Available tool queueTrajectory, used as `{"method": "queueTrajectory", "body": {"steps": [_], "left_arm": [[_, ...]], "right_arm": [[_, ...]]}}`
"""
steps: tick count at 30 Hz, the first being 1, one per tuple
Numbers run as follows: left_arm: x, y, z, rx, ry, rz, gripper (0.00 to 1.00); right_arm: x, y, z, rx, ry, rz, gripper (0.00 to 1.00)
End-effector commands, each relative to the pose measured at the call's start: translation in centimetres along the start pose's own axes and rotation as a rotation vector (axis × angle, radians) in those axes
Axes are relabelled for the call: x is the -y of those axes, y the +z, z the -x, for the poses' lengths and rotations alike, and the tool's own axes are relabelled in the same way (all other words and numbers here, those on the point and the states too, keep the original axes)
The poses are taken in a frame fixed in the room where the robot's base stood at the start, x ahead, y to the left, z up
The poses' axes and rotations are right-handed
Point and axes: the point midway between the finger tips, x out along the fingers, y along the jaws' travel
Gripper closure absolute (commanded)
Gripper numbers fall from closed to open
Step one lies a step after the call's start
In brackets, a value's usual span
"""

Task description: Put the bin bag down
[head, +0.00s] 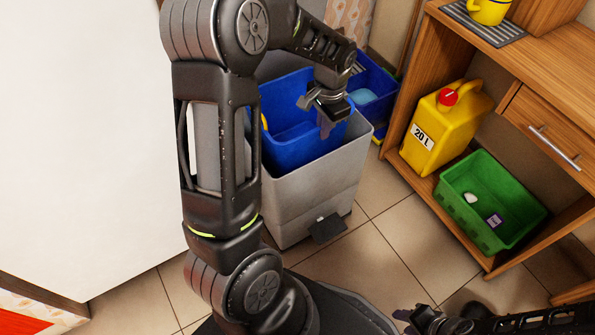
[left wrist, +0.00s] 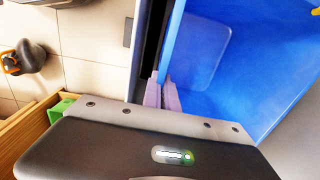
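The blue, stiff-looking bin bag (head: 290,145) is inside the grey bin (head: 315,195), with its upper part standing above the bin's rim. Its blue wall and inside fill much of the left wrist view (left wrist: 245,75). My left gripper (head: 325,122) is at the bag's right-hand rim. In the left wrist view, its fingers (left wrist: 163,94) are close together, with the thin blue wall between them. How far down the bag reaches inside the bin is hidden. My right gripper (head: 418,318) is low at the bottom right, away from the bag; its finger opening is unclear.
A second blue container (head: 377,88) stands behind the bin. To the right, a wooden shelf unit (head: 418,75) holds a yellow canister (head: 433,135) and a green crate (head: 448,208). A white surface (head: 85,140) fills the left. Tiled floor (head: 420,245) is clear before the bin.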

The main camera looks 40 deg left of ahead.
Motion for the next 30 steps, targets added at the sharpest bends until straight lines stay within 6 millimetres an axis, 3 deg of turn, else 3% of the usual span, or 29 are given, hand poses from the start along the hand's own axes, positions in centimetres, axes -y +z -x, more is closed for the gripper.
{"method": "queueTrajectory", "body": {"steps": [5, 15, 26, 30], "left_arm": [[-0.1, 0.0, -0.7, 0.001, 0.000, 0.000, 1.00], [-0.4, 0.1, -6.1, 0.003, 0.001, 0.000, 1.00], [-0.4, 0.0, -6.4, 0.001, 0.000, 0.001, 1.00], [-0.5, 0.1, -8.1, 0.003, 0.001, 0.001, 1.00]], "right_arm": [[-0.1, 0.0, -0.3, -0.001, 0.001, 0.000, 0.64], [-1.1, -0.6, -1.8, -0.013, 0.007, -0.007, 0.64], [-1.2, -0.6, -1.8, -0.014, 0.007, -0.008, 0.64], [-1.5, -0.7, -2.4, -0.017, 0.009, -0.009, 0.64]]}}
